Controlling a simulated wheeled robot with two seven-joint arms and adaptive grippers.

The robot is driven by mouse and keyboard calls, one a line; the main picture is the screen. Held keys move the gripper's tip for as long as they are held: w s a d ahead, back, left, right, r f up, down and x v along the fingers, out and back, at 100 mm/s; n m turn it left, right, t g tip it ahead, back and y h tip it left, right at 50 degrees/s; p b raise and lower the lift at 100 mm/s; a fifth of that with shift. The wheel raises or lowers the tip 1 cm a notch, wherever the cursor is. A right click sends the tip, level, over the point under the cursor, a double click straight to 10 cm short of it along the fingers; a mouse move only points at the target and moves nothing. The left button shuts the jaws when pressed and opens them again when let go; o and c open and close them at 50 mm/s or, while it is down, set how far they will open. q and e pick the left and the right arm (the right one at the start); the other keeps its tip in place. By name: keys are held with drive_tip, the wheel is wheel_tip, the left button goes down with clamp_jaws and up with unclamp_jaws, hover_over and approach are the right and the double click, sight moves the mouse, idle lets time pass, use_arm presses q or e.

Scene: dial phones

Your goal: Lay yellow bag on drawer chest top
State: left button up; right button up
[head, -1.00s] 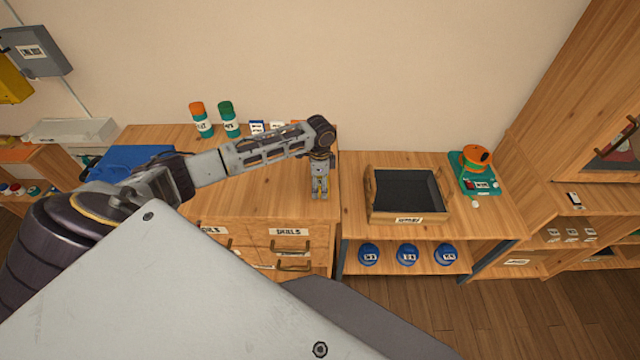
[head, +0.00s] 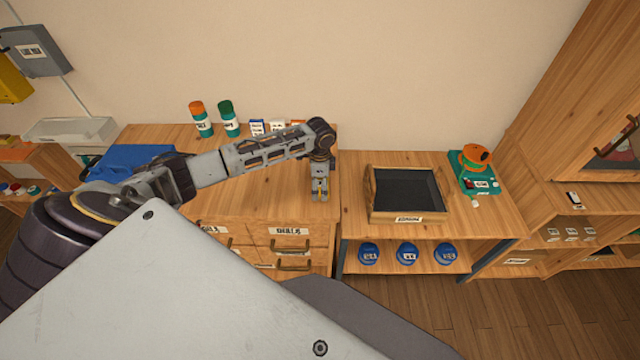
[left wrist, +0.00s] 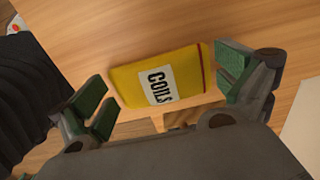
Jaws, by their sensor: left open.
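The yellow bag (left wrist: 190,62), with a white label reading "COILS", shows in the left wrist view against a wooden surface. It looks flat, and its ends are close to the two finger pads. My left gripper (left wrist: 165,90) is open around the bag, with fingers on both sides of it. In the head view my left gripper (head: 319,190) points down over the right part of the drawer chest top (head: 265,190), and only a bit of yellow shows at its fingers. Whether a pad touches the bag, I cannot tell. My right gripper is not in view.
Orange-capped and green-capped jars (head: 228,120) and small boxes stand along the chest's back. A blue item (head: 130,160) lies at its left. To the right, a lower bench holds a dark-lined wooden tray (head: 405,193) and a green and orange device (head: 475,170).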

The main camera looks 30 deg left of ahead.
sight(320, 183)
use_arm(q)
drive_tip(key=shift+r, duration=0.1)
wheel_tip(320, 183, up, 12)
idle(0.8)
drive_tip(key=shift+d, duration=0.15)
idle(1.5)
